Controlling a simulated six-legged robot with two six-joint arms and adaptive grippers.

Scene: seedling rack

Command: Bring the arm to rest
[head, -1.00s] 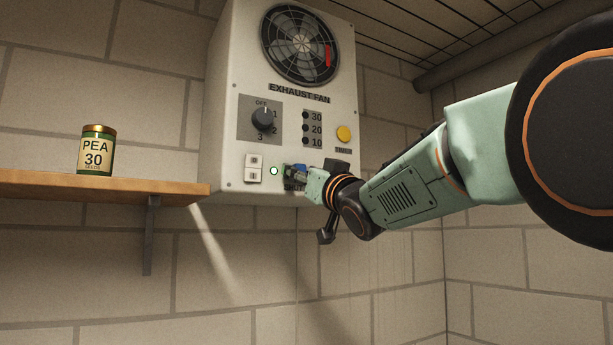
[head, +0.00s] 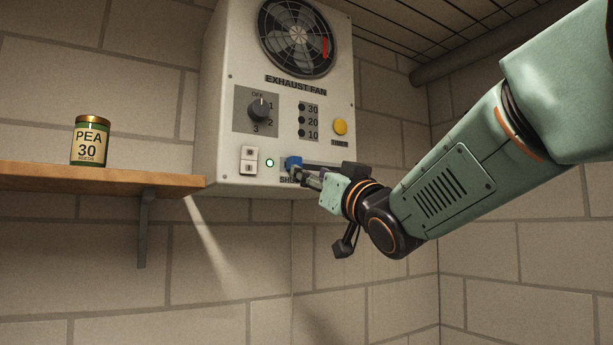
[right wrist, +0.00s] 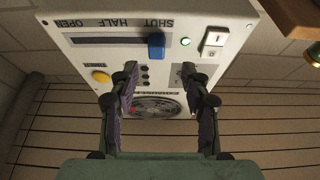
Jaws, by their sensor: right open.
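My right gripper (head: 304,176) is open and empty, at the lower front of the white exhaust fan box (head: 225,110). Its two fingers also show in the right wrist view (right wrist: 160,75), spread apart with nothing between them. A blue slider knob (head: 292,162) sits at the SHUT end of its slot; in the right wrist view the knob (right wrist: 156,46) appears just past the fingertips. I cannot tell for sure whether a finger touches it. The right arm reaches in from the right. My left gripper is not in view.
The box also carries a lit green lamp (head: 269,163), a white rocker switch (head: 248,160), a dark rotary knob (head: 259,108) and a yellow timer button (head: 340,127). A wooden shelf (head: 100,182) at left holds a PEA 30 can (head: 90,148). Below the box is bare wall.

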